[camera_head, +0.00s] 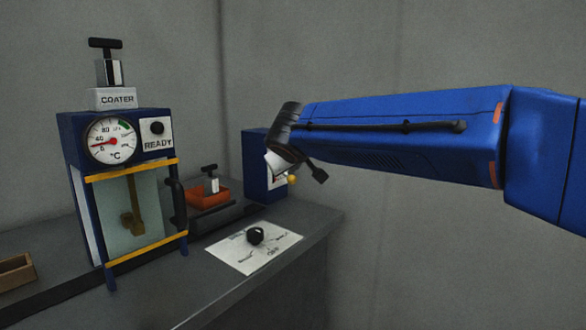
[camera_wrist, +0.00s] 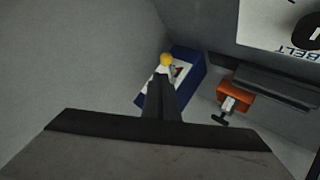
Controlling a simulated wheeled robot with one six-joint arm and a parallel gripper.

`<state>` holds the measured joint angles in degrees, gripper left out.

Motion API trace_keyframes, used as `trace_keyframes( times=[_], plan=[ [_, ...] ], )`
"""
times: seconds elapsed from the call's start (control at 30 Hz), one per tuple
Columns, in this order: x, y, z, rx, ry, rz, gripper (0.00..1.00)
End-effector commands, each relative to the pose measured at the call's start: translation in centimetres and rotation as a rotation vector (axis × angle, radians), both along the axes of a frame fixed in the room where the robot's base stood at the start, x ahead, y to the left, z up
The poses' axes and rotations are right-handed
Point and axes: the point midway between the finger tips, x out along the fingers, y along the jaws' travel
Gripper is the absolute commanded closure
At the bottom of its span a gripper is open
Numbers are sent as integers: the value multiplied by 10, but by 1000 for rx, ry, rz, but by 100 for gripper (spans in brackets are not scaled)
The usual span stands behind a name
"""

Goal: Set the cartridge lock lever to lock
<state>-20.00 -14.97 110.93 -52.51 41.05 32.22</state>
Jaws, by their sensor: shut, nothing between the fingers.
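A blue box (camera_head: 257,172) stands at the back of the bench, with a white panel on its face. A yellow ball knob (camera_head: 292,180), which looks like the end of the lock lever, stands out in front of the panel. In the wrist view the yellow knob (camera_wrist: 166,60) shows just beyond my fingertips, over the blue box (camera_wrist: 188,72). My gripper (camera_wrist: 164,78) is shut and empty, pointing at the box. Its fingers cover part of the panel and most of the lever. I cannot tell whether they touch the knob.
An orange block with a T-handle (camera_head: 209,192) sits left of the blue box. A white card with a black knob (camera_head: 255,236) lies in front. A blue press with a gauge (camera_head: 112,140) stands at left.

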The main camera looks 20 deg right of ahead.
Motion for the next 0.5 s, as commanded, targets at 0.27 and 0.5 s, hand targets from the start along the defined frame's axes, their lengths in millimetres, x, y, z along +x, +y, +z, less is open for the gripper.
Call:
trace_keyframes(
  times=[0.27, 0.5],
  plan=[
    [-40, 10, 17, 1, -1, 2, 100],
    [-53, 12, 21, 0, 0, 0, 100]
  ],
)
